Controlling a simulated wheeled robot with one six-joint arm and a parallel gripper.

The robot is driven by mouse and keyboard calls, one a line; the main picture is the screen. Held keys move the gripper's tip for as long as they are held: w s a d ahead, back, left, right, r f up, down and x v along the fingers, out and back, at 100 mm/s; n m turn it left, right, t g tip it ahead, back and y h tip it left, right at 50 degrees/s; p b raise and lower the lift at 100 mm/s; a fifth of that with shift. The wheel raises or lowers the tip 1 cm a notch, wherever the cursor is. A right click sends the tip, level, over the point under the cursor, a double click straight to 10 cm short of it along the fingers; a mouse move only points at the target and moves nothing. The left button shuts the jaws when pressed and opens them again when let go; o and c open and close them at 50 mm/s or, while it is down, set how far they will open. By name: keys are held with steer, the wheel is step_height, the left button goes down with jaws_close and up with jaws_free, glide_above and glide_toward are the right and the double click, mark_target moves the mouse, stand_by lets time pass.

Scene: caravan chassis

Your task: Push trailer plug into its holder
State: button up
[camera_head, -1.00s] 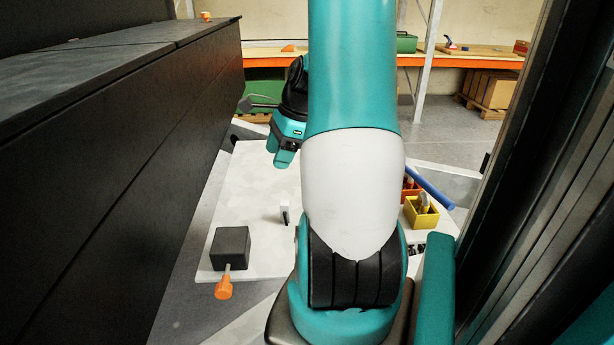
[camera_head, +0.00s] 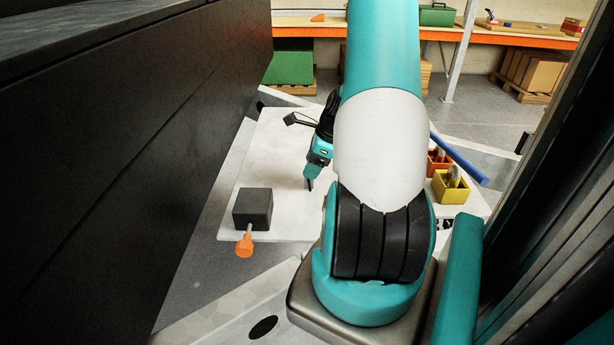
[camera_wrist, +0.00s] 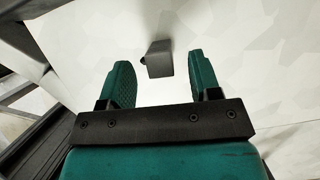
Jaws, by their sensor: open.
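My gripper (camera_head: 311,180) points down at the white board, left of my arm in the head view. In the wrist view its two green fingers are apart, and my gripper (camera_wrist: 158,62) has a small dark grey block (camera_wrist: 159,57) between and beyond the fingertips. No finger is seen touching it. The block has a small dark knob on its left side. I cannot tell whether it is the trailer plug or its holder. In the head view a larger dark grey box (camera_head: 252,208) stands on the board, with an orange-ended rod (camera_head: 244,245) at its front.
The white board (camera_head: 285,140) is mostly bare. A yellow bin (camera_head: 451,188) and an orange-red bin (camera_head: 438,160) stand right of my arm, near a blue bar (camera_head: 460,160). A tall dark wall (camera_head: 130,130) bounds the left; a dark frame bounds the right.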

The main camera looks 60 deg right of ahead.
steer(key=shift+x, duration=2.05)
steer(key=shift+c, duration=0.4)
steer(key=c, duration=0.9)
steer(key=shift+r+p, duration=2.5)
steer(key=shift+r, duration=0.1)
steer(key=shift+c, duration=0.2)
steer(key=shift+f, duration=0.1)
